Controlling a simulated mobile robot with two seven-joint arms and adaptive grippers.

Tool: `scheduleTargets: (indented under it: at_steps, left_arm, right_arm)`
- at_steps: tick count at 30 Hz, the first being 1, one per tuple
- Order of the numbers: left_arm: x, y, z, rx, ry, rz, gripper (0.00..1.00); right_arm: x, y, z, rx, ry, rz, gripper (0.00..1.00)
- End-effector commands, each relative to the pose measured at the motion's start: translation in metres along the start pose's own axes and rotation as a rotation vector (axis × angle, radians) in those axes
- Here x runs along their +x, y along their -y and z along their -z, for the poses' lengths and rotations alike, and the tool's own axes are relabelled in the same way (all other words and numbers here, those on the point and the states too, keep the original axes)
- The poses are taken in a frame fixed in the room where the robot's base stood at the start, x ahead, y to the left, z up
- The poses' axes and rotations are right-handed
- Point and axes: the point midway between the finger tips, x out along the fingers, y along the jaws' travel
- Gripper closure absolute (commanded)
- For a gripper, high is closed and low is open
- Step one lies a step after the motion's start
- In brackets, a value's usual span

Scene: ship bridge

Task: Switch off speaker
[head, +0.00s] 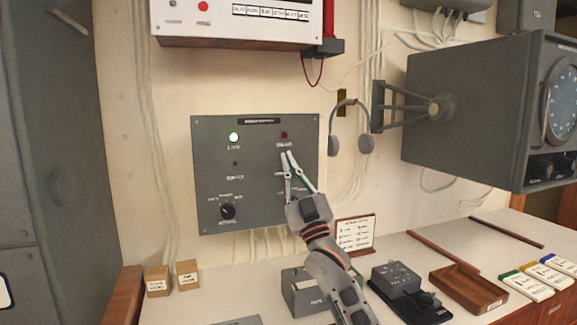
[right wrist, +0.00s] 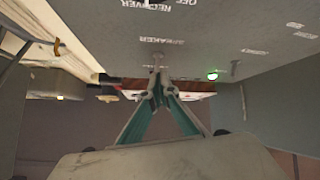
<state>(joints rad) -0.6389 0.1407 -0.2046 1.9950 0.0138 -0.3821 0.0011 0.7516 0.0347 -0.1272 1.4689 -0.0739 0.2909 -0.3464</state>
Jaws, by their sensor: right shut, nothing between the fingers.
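A grey control panel (head: 210,150) is on the wall, with a lit green lamp (head: 234,137) at upper left, a dark red lamp (head: 284,135) at upper right and a black rotary knob (head: 228,211) at lower left. My right gripper (head: 288,155) is in front of the panel's right half, its fingers shut and empty, and hides part of the labels there. In the right wrist view, the closed fingertips (right wrist: 160,88) are close to a small pale lever (right wrist: 157,60) by the upside-down label SPEAKER (right wrist: 161,41). I cannot tell whether they touch it. My left gripper is out of view.
A headset (head: 365,144) hangs right of the panel, and a large grey instrument (head: 455,110) juts out on a bracket. Below, the desk (head: 390,245) holds a dark device (head: 400,280), a wooden tray (head: 468,290) and two small boxes (head: 187,275) at left.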

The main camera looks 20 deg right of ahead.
Motion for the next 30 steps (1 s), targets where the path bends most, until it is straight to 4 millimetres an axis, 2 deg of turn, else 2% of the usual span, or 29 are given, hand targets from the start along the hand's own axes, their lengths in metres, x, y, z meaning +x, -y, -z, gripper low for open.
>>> scheduleTargets:
  at_steps: [18,30]
  left_arm:
    - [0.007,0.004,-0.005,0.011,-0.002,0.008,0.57]
    - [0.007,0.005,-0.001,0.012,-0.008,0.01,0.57]
  right_arm:
    - [-0.005,0.002,-0.005,-0.004,-0.031,-0.01,1.0]
    - [-0.011,0.005,-0.013,-0.005,-0.026,-0.009,1.0]
